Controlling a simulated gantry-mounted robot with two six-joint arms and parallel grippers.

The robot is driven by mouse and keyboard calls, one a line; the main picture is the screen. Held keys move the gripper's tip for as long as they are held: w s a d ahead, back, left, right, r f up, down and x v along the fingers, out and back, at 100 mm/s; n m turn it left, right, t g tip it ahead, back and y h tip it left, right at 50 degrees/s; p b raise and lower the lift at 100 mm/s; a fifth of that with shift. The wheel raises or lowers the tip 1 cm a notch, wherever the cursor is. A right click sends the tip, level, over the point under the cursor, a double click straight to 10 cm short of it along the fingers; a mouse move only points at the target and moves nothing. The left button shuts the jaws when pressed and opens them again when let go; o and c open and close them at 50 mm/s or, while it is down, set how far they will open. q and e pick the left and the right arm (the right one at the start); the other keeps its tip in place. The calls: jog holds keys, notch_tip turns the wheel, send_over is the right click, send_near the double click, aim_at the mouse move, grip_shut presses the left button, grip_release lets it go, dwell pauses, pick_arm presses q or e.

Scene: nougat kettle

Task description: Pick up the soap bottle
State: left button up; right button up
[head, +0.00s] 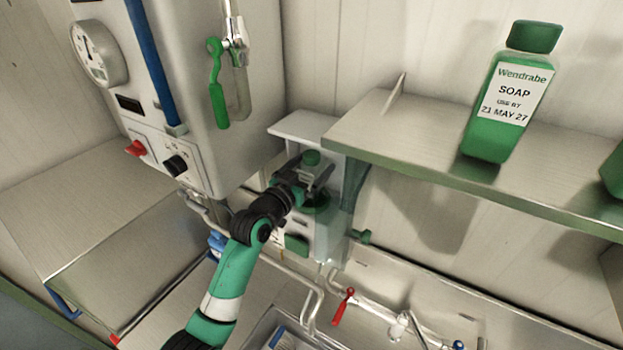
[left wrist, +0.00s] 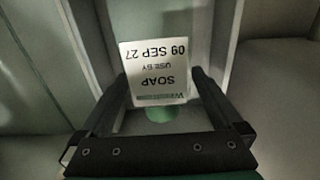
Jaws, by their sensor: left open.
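A soap bottle (left wrist: 160,72) shows upside down in the left wrist view, with a white label reading SOAP, USE BY 09 SEP 27. A green part (left wrist: 160,114) shows below the label. My left gripper (head: 313,172) is open, with one finger on each side of this bottle; I cannot tell whether they touch it. In the head view the gripper and arm hide most of the bottle, and a small green top (head: 312,157) shows at the jaws. Another green soap bottle (head: 508,95), labelled Wendrabe SOAP, 21 MAY 27, stands on the shelf. My right gripper is not in view.
The metal shelf (head: 400,135) juts out right of my gripper. A white machine (head: 205,75) with a gauge and green lever stands left. Pipes with a red-handled tap (head: 343,307) run below. Another green object (head: 614,172) is cut off at the right edge.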

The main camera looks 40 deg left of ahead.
pick_arm(q)
jog(key=c, duration=1.3)
jog(key=shift+r, duration=0.1)
jog(key=shift+r, duration=0.25)
jog(key=r, duration=0.1)
jog(key=r+b, duration=0.1)
jog(key=shift+s+r, duration=0.3)
jog(key=shift+r, duration=0.1)
jog(key=b+v, duration=0.1)
jog(key=v, duration=0.3)
jog(key=shift+f, duration=0.15)
jog(key=p, duration=0.7)
send_near(307, 160)
jog(key=v, duration=0.6)
